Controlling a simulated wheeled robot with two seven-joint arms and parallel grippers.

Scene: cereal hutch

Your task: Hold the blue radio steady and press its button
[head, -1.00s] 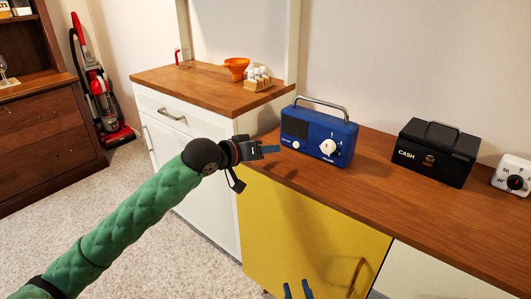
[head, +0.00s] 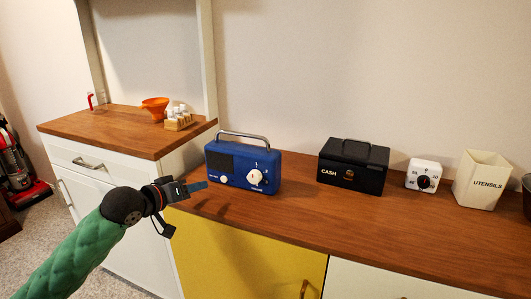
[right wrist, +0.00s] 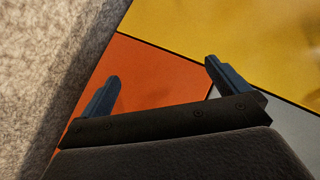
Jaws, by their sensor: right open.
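The blue radio (head: 240,185) stands upright on the wooden counter in the head view, its carry handle raised. Its front has a dark speaker panel, a small white round button at lower left and a larger white dial at right. My left gripper (head: 196,187) is in front of the radio's lower left corner, with a blue finger pointing right. I cannot tell whether it touches the radio or how far its jaws are apart. My right gripper (right wrist: 161,70) is open and empty in the right wrist view, facing orange and yellow panels; it is outside the head view.
A black cash box (head: 353,168), a white timer (head: 423,176) and a utensils holder (head: 481,181) stand right of the radio. An orange funnel (head: 155,107) and a small rack (head: 178,122) sit on the higher left cabinet. Counter in front of the radio is clear.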

